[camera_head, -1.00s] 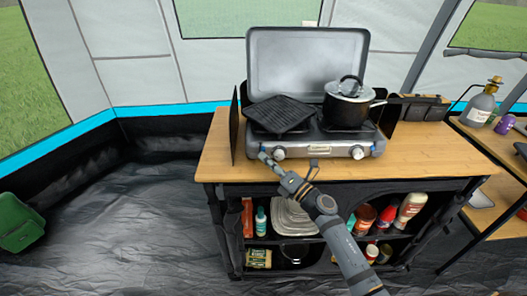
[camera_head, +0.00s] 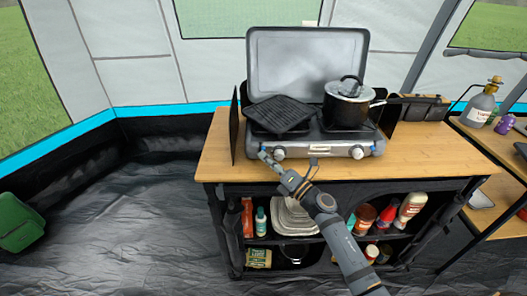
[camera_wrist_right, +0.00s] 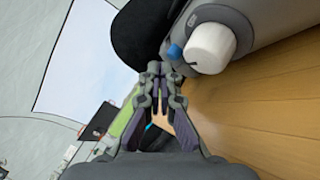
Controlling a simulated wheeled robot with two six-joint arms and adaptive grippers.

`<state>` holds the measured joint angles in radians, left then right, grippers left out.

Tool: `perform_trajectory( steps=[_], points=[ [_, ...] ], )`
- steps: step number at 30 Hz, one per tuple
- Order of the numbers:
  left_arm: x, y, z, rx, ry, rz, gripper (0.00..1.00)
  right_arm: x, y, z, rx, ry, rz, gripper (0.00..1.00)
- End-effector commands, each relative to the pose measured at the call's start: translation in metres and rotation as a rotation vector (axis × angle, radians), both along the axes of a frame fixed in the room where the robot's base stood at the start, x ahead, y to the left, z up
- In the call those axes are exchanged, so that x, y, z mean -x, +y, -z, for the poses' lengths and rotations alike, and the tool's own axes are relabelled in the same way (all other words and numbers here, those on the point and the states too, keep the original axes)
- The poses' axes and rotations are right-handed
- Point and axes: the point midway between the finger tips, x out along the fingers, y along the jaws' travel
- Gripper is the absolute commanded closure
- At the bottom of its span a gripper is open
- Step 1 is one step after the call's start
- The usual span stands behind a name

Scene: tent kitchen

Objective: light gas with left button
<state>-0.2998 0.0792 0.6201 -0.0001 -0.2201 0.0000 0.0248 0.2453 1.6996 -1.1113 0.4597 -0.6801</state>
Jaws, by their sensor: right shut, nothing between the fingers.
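The gas stove (camera_head: 318,142) stands on the wooden counter with its lid up. Its left knob (camera_head: 279,153) is on the front panel at the left; the right knob (camera_head: 357,152) is near the other end. My right gripper (camera_head: 264,156) is shut and empty, its tip just left of the left knob. In the right wrist view the gripper (camera_wrist_right: 168,70) points up beside a white knob (camera_wrist_right: 211,47) with a blue part at its left. The fingertips look close to the knob; I cannot tell whether they touch. My left gripper does not show.
A black grill pan (camera_head: 281,113) sits on the left burner and a lidded pot (camera_head: 347,101) on the right one. The wooden counter (camera_head: 440,165) is clear in front of the stove. Shelves below hold bottles and dishes. A side table stands at right.

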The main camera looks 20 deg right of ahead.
Motion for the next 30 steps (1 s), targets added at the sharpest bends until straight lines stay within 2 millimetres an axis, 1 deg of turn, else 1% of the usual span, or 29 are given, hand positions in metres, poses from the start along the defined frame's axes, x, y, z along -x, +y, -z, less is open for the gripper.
perform_trajectory(
  steps=[30],
  points=[
    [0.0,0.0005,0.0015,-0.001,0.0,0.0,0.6,-0.0092,-0.0027,-0.0002,0.001,0.0,0.0,1.0]
  ],
)
